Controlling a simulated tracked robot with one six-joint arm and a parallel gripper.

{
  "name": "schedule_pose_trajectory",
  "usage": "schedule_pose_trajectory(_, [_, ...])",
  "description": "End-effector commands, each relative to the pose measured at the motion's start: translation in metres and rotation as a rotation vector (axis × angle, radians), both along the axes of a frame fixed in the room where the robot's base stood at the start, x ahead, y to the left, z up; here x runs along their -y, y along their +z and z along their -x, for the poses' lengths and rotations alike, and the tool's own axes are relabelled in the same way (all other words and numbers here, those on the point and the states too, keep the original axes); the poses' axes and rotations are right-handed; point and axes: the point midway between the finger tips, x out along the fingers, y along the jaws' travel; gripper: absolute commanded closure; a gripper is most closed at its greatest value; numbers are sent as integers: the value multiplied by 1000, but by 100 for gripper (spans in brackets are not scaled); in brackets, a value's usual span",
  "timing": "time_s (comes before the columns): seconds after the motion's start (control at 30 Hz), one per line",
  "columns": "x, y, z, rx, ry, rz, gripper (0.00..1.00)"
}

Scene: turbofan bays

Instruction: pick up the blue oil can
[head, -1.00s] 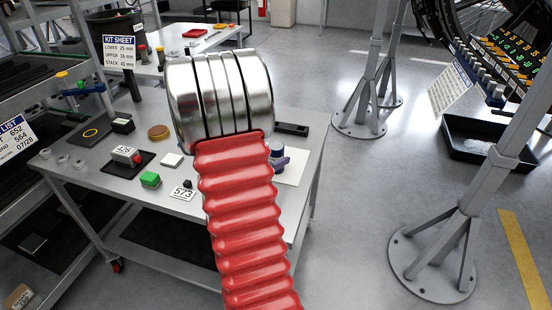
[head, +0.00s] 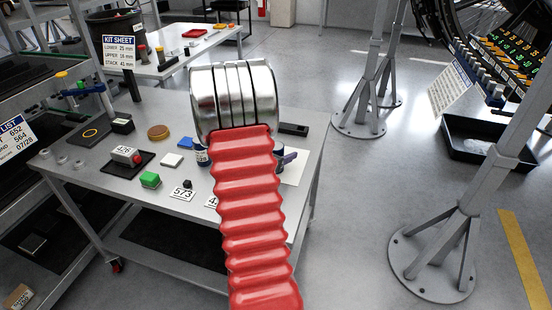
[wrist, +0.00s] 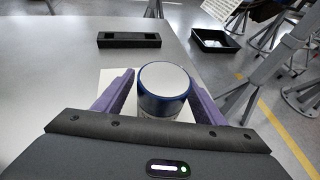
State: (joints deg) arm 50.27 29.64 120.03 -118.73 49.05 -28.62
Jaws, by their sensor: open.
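A blue can (wrist: 163,90) with a pale round top stands upright in the wrist view, on or just over a white sheet. My gripper (wrist: 158,95) is open, with one purple finger on each side of the can. Small gaps seem to show beside it, but contact is hard to tell. In the head view, my red arm hides most of this spot; only a bit of dark blue (head: 278,149) and a purple finger show at its right edge.
A green block (head: 150,180) and number cards are nearby. A black slotted bar (wrist: 129,40) lies beyond the can.

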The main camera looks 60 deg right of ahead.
Motion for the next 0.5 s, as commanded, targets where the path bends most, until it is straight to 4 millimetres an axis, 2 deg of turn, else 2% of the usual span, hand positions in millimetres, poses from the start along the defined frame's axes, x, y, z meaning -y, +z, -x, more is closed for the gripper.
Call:
schedule_pose_trajectory(0.1, [7,-3,1,1,-1,-1,36])
schedule_pose_trajectory(0.5, [7,-3,1,0,1,0,36])
